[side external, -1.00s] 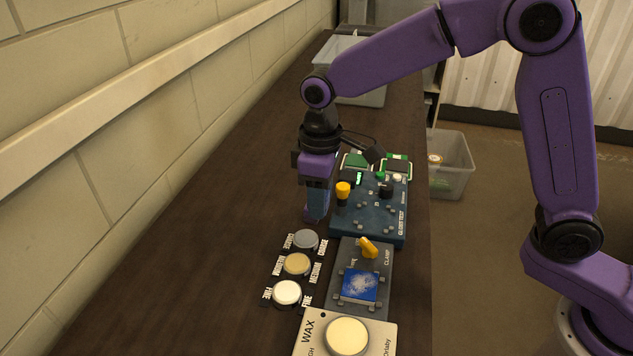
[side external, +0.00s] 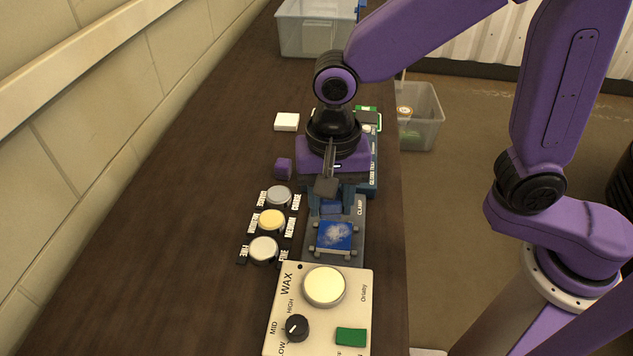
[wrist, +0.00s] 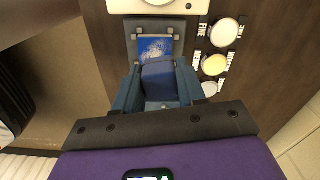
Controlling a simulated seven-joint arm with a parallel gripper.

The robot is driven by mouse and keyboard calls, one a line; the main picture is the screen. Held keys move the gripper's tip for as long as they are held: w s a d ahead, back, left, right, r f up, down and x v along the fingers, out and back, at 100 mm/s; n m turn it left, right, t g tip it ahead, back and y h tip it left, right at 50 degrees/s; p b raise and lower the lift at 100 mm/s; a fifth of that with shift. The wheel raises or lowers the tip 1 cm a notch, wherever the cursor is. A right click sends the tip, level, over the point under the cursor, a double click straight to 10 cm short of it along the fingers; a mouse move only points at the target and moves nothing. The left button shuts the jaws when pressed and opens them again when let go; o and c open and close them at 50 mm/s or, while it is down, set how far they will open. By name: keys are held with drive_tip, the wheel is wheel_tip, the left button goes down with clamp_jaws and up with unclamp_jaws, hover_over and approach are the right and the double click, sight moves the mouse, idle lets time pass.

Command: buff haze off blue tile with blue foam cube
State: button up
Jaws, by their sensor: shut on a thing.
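The blue tile (side external: 335,236) lies in the grey clamp fixture (side external: 347,258), with a whitish haze patch on its middle. The tile also shows in the wrist view (wrist: 152,47), partly covered by the foam. My gripper (side external: 332,198) is shut on the blue foam cube (wrist: 158,80), which sits between its two blue fingers. In the side view the foam cube (side external: 331,207) shows just behind the tile's far edge. The gap in height between foam and fixture cannot be told.
A purple cube (side external: 283,168) and a white block (side external: 287,121) lie left of my gripper. Three round pads (side external: 271,222) stand left of the clamp. The wax box (side external: 318,310) is in front. Clear bins (side external: 310,30) stand behind and right (side external: 414,118). The left tabletop is bare.

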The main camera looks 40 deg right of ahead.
sight(331, 246)
drive_tip(key=shift+s+d+f+m, duration=0.1)
drive_tip(key=shift+s+f+m, duration=0.05)
drive_tip(key=shift+s+m, duration=0.7)
drive_tip(key=shift+w+f, duration=0.1)
drive_tip(key=shift+f, duration=3.45)
drive_tip(key=shift+w+d+f, duration=0.1)
drive_tip(key=shift+w+f, duration=0.1)
drive_tip(key=shift+f, duration=0.05)
drive_tip(key=shift+c, duration=0.3)
drive_tip(key=shift+w+d+f, duration=0.2)
drive_tip(key=shift+w+d, duration=0.6)
drive_tip(key=shift+d, duration=0.05)
drive_tip(key=shift+w+d, duration=1.4)
drive_tip(key=shift+s+a, duration=2.3)
drive_tip(key=shift+a, duration=0.25)
drive_tip(key=shift+w+d, duration=0.15)
drive_tip(key=shift+w, duration=0.2)
drive_tip(key=shift+w+d, duration=2.15)
drive_tip(key=shift+d, duration=0.05)
drive_tip(key=shift+s+a, duration=2.35)
drive_tip(key=shift+r, duration=4.1)
